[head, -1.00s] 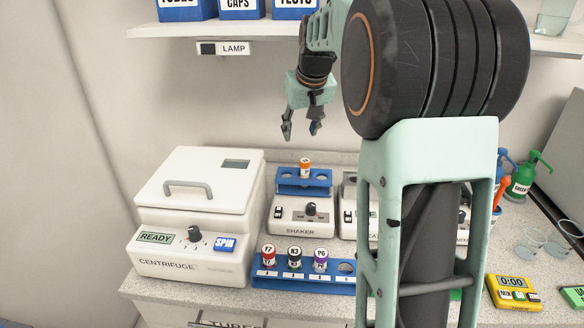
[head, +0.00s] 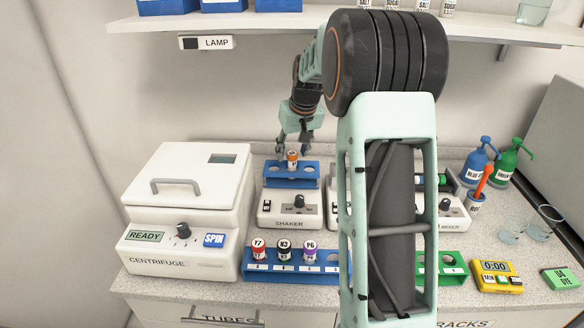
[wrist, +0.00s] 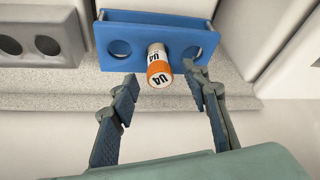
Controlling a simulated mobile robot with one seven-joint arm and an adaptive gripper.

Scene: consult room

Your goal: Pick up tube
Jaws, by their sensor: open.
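A tube with an orange and white cap marked U4 (head: 292,156) stands in the small blue rack (head: 273,181) on top of the shaker (head: 288,212). The tube also shows in the wrist view (wrist: 159,68), in the middle hole with an empty hole on each side. My gripper (head: 293,150) is open just above and behind the tube in the head view. In the wrist view its two fingers (wrist: 165,92) are spread to the left and right, with the tube's cap beyond and between the tips. I see no contact with the tube.
A blue rack (head: 262,275) in front holds tubes Y7 (head: 259,249), N3 (head: 284,250) and P6 (head: 309,251). The centrifuge (head: 180,255) stands left. My arm hides part of the counter. A green rack (head: 454,268), yellow timer (head: 496,275) and bottles (head: 510,158) are right.

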